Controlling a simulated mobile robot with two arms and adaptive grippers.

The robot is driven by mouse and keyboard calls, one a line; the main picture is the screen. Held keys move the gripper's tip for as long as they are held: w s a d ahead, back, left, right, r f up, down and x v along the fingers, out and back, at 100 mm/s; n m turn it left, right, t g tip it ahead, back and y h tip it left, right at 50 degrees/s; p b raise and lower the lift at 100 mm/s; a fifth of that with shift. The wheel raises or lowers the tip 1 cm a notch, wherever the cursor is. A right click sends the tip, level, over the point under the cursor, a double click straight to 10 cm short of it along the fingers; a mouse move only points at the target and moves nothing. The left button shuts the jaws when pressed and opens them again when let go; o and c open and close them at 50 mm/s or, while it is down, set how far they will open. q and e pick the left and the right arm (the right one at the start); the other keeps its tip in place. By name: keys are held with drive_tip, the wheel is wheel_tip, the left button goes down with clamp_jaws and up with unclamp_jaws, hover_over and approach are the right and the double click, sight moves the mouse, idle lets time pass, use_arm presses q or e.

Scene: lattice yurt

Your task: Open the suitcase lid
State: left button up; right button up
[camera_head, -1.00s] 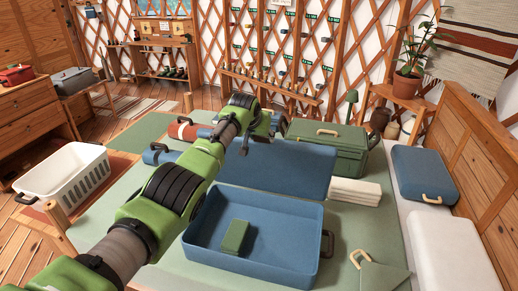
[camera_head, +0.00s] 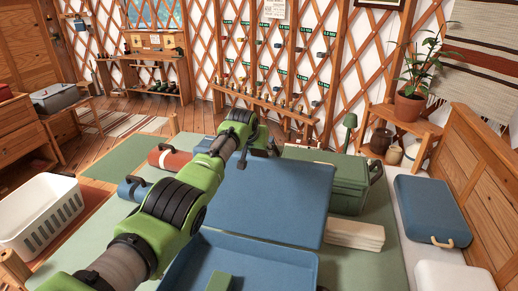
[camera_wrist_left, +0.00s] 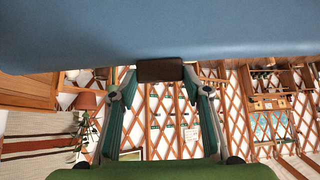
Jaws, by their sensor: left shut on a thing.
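The blue suitcase (camera_head: 245,262) lies on the green-covered bed, its base cut off by the bottom edge of the head view. Its lid (camera_head: 275,200) stands open, tipped back away from the base; the exact angle is hard to tell. A green box (camera_head: 218,283) lies inside the base. My left gripper (camera_head: 243,160) is at the lid's far edge. In the left wrist view its fingers (camera_wrist_left: 160,88) are on either side of a brown tab or handle (camera_wrist_left: 160,70) at the edge of the blue lid (camera_wrist_left: 160,28), shut on it. My right gripper is out of view.
A green case (camera_head: 330,178) stands right behind the lid, beside folded white cloth (camera_head: 354,235). A red roll (camera_head: 172,160) and a blue roll (camera_head: 135,188) lie to the left. A smaller blue case (camera_head: 432,210) is at right. A white basket (camera_head: 40,215) stands far left.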

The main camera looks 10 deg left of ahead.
use_arm(q)
drive_tip(key=shift+w+r, duration=0.15)
drive_tip(key=shift+r, duration=0.3)
drive_tip(key=o, duration=1.6)
drive_tip(key=shift+d+f, duration=0.1)
drive_tip(key=shift+s, duration=0.2)
drive_tip(key=shift+f, duration=0.1)
drive_tip(key=v, duration=1.2)
